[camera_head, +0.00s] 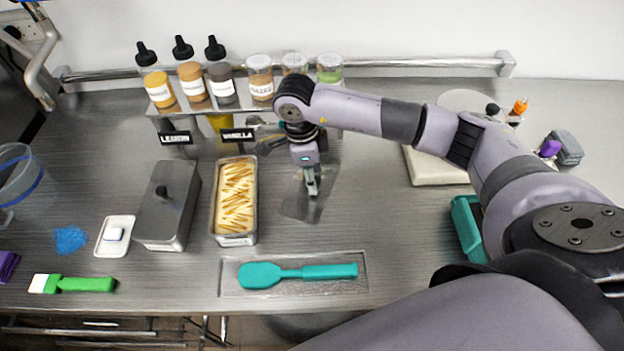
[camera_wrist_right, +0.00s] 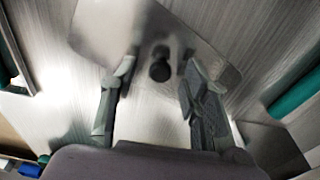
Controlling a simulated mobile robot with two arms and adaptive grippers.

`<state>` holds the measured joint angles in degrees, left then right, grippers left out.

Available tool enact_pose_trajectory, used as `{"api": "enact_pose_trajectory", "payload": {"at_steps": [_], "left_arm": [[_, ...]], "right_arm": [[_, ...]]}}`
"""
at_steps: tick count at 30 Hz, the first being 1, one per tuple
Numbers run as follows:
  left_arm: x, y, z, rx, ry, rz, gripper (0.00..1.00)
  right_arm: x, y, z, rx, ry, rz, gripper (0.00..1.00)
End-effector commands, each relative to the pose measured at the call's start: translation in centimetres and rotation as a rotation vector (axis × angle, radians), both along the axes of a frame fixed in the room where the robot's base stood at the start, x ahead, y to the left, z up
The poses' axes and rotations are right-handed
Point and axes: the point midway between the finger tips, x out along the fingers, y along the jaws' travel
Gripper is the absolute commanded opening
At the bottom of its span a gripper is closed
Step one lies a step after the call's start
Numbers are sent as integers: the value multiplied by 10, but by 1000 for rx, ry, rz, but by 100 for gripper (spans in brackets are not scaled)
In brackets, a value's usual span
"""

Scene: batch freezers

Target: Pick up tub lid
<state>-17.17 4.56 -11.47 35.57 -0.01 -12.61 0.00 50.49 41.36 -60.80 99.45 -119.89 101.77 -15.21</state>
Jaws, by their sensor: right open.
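A flat grey metal tub lid (camera_head: 294,206) lies on the steel counter just right of the open vanilla tub (camera_head: 220,215). My right gripper (camera_head: 313,188) points down over the lid and hides part of it. In the right wrist view the lid (camera_wrist_right: 112,22) has a dark round knob (camera_wrist_right: 160,66). The right gripper (camera_wrist_right: 158,75) is open, with one finger on each side of the knob in the picture. I cannot tell whether the fingers touch it. My left gripper is not in view.
A second metal tub (camera_head: 168,205) stands lidded to the left. A teal spatula (camera_head: 300,273) lies on a clear tray in front. Bottles and jars (camera_head: 260,80) stand on a shelf behind. A white board (camera_head: 435,168) and a teal container (camera_head: 465,228) are at right.

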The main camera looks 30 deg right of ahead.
Motion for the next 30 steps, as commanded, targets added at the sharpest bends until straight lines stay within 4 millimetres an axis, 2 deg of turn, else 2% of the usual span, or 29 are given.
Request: {"api": "enact_pose_trajectory", "payload": {"at_steps": [8, 27, 30], "left_arm": [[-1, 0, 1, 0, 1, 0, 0], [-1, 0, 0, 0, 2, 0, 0], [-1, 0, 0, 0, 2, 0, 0]], "right_arm": [[0, 0, -4, 0, -1, 0, 42], [0, 0, -4, 0, -1, 0, 0], [0, 0, -3, 0, -1, 0, 0]]}}
